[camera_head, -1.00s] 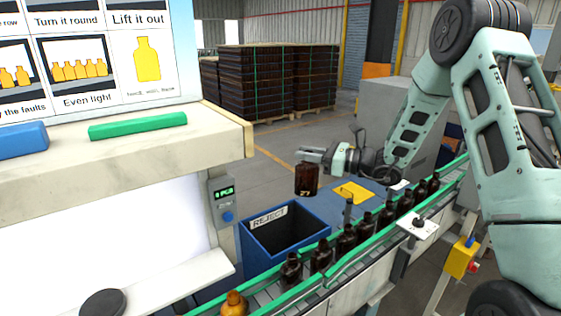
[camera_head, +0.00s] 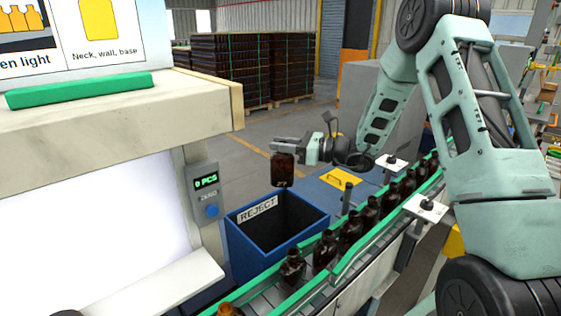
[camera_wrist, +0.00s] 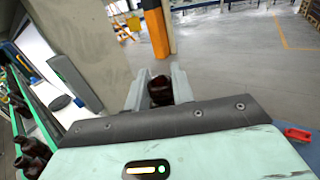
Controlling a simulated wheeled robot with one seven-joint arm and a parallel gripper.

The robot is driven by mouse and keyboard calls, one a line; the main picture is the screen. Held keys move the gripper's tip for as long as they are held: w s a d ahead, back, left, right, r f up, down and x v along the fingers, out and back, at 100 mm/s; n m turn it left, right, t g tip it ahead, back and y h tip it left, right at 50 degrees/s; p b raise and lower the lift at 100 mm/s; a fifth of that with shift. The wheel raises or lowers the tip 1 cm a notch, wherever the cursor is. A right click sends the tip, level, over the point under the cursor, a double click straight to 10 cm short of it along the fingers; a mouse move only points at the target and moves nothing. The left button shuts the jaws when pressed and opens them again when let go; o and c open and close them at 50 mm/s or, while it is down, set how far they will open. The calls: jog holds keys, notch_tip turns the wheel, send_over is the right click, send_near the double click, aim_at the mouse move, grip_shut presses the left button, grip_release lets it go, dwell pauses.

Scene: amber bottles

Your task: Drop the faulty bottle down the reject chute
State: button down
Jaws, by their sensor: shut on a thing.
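My gripper (camera_head: 287,148) is shut on a dark amber bottle (camera_head: 283,170) and holds it upright by its top, with the body hanging below the fingers. In the wrist view the bottle (camera_wrist: 160,90) shows between the two fingers (camera_wrist: 158,84). The blue reject chute (camera_head: 302,243), labelled REJECT, is an open-topped box beside the conveyor. In the head view the bottle appears above the chute's back edge, apart from it. I cannot tell from this view whether it is right over the opening. The inside of the chute looks dark.
A conveyor with green rails (camera_head: 330,270) carries several amber bottles (camera_head: 350,232) close beside the chute. A counter box reading 0 PCS (camera_head: 206,190) stands on the post at left. A light inspection booth (camera_head: 130,115) fills the left. Stacked crates (camera_head: 290,68) stand far behind.

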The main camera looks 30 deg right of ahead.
aim_at(283, 171)
jog(key=shift+f+b, duration=2.5)
jog(key=shift+f, duration=1.65)
jog(key=c, duration=1.1)
grip_release()
jog(key=shift+s+d, duration=0.1)
jog(key=b+v, duration=0.5)
jog(key=v, duration=1.2)
